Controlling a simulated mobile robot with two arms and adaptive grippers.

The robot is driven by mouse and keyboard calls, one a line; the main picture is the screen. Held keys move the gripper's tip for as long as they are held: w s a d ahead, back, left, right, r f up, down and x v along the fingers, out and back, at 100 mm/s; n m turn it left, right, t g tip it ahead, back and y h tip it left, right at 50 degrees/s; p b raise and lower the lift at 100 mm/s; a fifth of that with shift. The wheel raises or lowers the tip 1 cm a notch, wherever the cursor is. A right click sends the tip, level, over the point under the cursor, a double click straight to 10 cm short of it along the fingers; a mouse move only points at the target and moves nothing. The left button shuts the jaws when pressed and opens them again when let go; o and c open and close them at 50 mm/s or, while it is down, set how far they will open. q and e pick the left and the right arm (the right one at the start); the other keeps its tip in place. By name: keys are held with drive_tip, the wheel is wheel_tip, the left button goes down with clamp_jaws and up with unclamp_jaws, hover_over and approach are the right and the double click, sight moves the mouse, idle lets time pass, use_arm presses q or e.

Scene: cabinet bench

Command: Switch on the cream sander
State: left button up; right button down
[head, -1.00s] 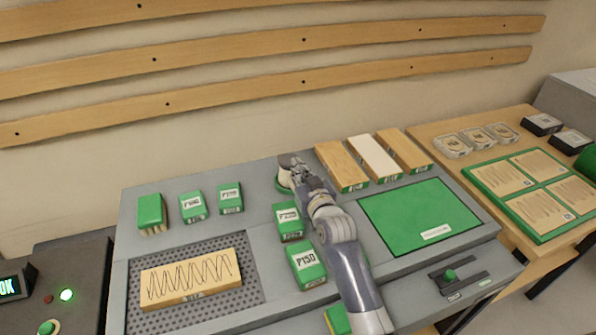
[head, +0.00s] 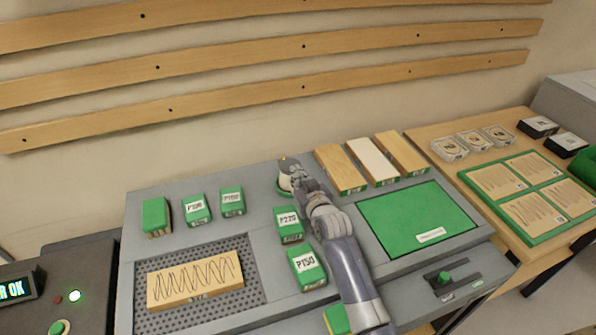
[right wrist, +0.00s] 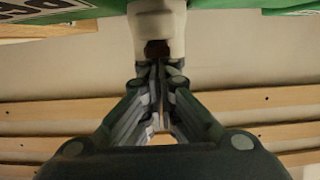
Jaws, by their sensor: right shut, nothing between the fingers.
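The cream sander (head: 285,182) stands at the back of the grey bench, with a green base, partly hidden by my right gripper (head: 291,166). In the right wrist view, the cream body of the sander (right wrist: 157,22) comes down from the top, with a dark brown part at its end. My right gripper (right wrist: 160,68) is shut and empty, its fingertips at or very close to that dark part. I cannot tell whether they touch. My left gripper is not in view.
Green P220 (head: 289,225) and P150 (head: 306,267) blocks stand beside my right arm. Wooden blocks (head: 340,168) stand right of the sander. A green mat (head: 415,215) lies at the right, and a scribbled board (head: 195,283) lies on a perforated plate at the left.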

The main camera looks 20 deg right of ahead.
drive_tip(key=shift+w+r+p, duration=0.1)
drive_tip(key=shift+r+p, duration=0.4)
drive_tip(key=shift+p, duration=0.1)
drive_tip(key=r+p, duration=0.3)
drive_tip(key=shift+w+r, duration=0.2)
drive_tip(key=shift+r, duration=0.1)
drive_tip(key=shift+s+f+b, duration=0.3)
drive_tip(key=shift+s+b, duration=0.2)
drive_tip(key=shift+s, duration=0.2)
drive_tip(key=r+b+v, duration=0.1)
drive_tip(key=v, duration=0.7)
drive_tip(key=shift+r, duration=0.3)
drive_tip(key=shift+s, duration=0.1)
